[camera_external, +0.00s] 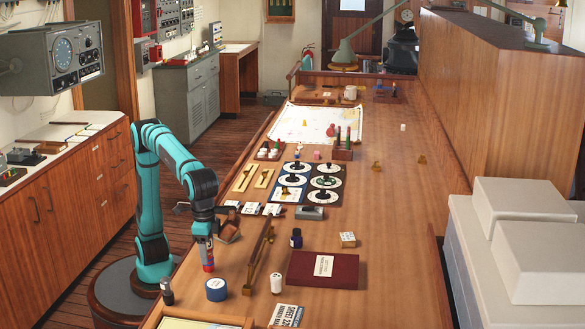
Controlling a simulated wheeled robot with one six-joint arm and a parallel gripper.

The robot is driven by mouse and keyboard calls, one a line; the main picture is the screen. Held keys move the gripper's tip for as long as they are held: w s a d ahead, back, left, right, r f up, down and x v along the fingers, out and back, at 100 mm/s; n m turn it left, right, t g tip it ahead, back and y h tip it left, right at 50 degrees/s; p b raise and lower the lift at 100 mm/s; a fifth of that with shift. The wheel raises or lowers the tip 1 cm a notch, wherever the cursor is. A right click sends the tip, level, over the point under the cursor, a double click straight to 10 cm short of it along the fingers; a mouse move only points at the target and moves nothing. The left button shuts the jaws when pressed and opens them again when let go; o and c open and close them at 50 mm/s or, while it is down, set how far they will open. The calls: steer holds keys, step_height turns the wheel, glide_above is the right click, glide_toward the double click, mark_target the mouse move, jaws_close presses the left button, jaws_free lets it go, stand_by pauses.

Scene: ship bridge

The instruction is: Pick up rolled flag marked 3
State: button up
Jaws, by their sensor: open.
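My gripper (205,243) points down over the left side of the long wooden table. It is small in this view and its fingers are hard to make out. A small upright red and blue roll (208,264) shows directly below it, near the table's left edge. This may be a rolled flag, but I cannot read a number on it. I cannot tell whether the fingers surround it or touch it. No mark 3 is legible anywhere in view.
On the wooden table (385,255), a blue round container (216,289), a dark cylinder (167,291) and a white spool (276,283) stand nearby. A brown block (228,232) is close beside my wrist.

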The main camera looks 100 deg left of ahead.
steer(key=c, duration=1.1)
